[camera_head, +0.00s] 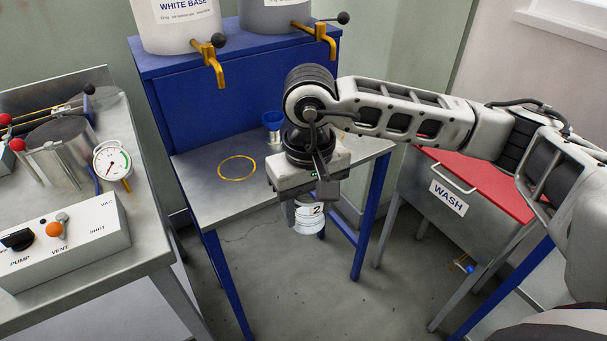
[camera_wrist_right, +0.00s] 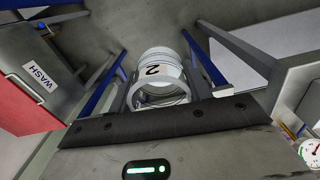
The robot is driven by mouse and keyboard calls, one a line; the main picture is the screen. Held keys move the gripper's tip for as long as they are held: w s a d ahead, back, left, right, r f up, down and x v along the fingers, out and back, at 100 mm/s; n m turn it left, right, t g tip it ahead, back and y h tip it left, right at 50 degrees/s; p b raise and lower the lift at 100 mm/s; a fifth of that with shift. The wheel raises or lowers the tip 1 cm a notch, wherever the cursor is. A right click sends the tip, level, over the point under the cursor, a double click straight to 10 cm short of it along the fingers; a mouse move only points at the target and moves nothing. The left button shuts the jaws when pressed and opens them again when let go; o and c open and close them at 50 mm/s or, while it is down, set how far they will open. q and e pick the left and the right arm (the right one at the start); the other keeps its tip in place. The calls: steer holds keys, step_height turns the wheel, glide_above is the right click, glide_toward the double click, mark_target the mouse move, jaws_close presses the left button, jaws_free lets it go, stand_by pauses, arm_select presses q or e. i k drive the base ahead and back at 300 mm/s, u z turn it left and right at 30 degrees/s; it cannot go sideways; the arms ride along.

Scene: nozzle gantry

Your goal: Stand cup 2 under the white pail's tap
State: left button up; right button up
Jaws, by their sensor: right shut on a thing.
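Cup 2 (camera_head: 307,220), a pale cup with a "2" label, hangs below my right gripper (camera_head: 301,200) in front of the steel shelf (camera_head: 200,168). The right gripper is shut on it, and the cup looks roughly upright. In the right wrist view cup 2 (camera_wrist_right: 158,72) sits between the two fingers, with floor beyond it. The white pail (camera_head: 172,32), labelled WHITE BASE, stands on the blue stand at top left. Its brass tap (camera_head: 214,66) has a black knob. A yellow ring (camera_head: 237,181) is marked on the shelf below this tap. My left gripper is out of view.
A small blue-topped vessel (camera_head: 273,121) stands at the back of the shelf, beside my right wrist. A grey pail (camera_head: 275,18) with its own tap (camera_head: 323,38) is to the right. A pump bench (camera_head: 150,235) is left; a red-topped WASH bin (camera_head: 480,180) is right.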

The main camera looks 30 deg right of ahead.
mark_target(236, 168)
steer(key=k, duration=1.2)
steer(key=z, duration=0.6)
steer(key=i, duration=1.75)
steer(key=u, duration=1.2)
